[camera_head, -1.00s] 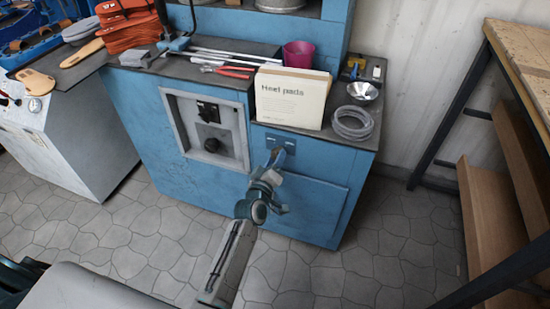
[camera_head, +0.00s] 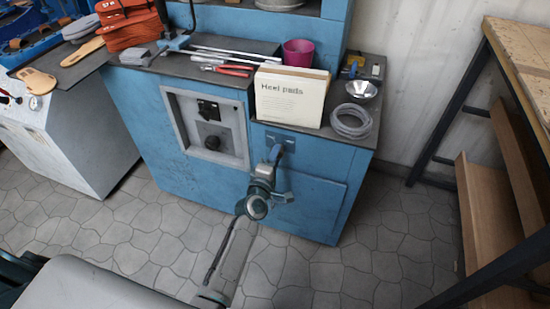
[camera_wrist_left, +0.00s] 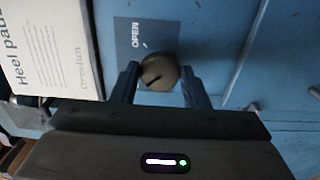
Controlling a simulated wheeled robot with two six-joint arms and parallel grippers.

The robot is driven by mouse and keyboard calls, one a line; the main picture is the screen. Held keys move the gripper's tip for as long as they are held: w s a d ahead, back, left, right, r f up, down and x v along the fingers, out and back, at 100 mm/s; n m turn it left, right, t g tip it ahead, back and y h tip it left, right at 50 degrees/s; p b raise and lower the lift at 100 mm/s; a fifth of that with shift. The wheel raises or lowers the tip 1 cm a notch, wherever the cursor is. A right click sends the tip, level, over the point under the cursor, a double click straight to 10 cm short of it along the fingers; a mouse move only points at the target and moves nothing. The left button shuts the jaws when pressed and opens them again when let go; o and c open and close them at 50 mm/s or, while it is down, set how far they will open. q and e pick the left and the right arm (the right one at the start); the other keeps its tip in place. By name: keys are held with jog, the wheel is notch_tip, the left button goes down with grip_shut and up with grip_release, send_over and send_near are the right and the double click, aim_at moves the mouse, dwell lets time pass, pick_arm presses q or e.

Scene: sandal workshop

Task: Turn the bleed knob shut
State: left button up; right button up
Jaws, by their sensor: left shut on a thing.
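The bleed knob (camera_wrist_left: 158,72) is a round dark brown knob with a slot across its face. It sits on a blue-grey plate (camera_wrist_left: 140,38) with the word OPEN, on the front of the blue cabinet. My left gripper (camera_wrist_left: 160,82) is shut on the knob, one finger on each side of it. In the head view my left gripper (camera_head: 276,153) reaches up to the same plate (camera_head: 290,143) below the box, and it hides the knob there. My right gripper is not in view.
A Heel pads box (camera_head: 290,97) stands on the cabinet top (camera_head: 350,143) just above the plate, beside a clear hose coil (camera_head: 351,121). A recessed control panel (camera_head: 207,128) lies to the left. A wooden-topped bench (camera_head: 522,55) stands at the right. The tiled floor in front is clear.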

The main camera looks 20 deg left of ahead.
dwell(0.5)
pick_arm(q)
jog(key=o, duration=1)
jog(key=shift+c, duration=0.2)
jog(key=s+b, duration=0.1)
jog(key=s, duration=0.9)
jog(key=shift+s+a+b, duration=0.15)
jog(key=shift+s+b, duration=0.15)
jog(key=shift+s, duration=0.1)
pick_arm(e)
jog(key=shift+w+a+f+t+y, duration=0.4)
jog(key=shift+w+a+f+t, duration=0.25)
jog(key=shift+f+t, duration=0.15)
